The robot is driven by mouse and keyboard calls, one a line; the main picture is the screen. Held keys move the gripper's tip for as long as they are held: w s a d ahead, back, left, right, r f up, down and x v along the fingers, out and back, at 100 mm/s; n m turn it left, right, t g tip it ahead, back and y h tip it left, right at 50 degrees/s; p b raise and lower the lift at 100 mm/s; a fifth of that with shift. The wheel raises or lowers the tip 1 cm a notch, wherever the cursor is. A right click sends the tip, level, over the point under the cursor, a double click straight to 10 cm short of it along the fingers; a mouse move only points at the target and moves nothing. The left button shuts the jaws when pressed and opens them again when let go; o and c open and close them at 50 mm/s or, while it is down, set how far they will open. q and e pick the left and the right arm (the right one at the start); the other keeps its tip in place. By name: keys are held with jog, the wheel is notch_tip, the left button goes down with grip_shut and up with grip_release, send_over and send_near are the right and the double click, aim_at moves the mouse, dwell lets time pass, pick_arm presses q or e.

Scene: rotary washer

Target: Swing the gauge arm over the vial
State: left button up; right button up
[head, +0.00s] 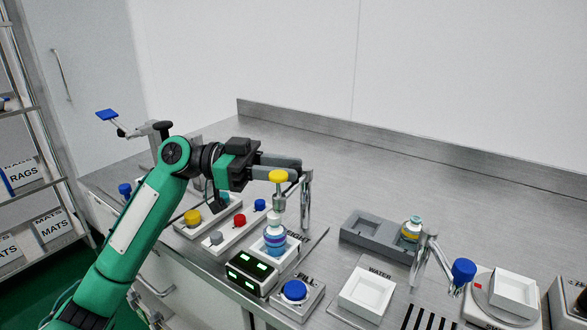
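A yellow disc (278,176) on a pale stem is directly above the vial in the picture. It seems to be the end of the gauge arm, whose link to the post is covered by my fingers. My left gripper (290,170) is at the yellow disc and the post top. I cannot tell whether its fingers touch or hold anything. My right gripper is not in view.
A black box with green displays (252,272) and a blue button (294,290) stand in front of the vial. The rear counter is clear.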

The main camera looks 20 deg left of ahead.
pick_arm(q)
jog(key=s+a, duration=0.1)
jog(key=a, duration=1)
jog(key=shift+a, duration=0.4)
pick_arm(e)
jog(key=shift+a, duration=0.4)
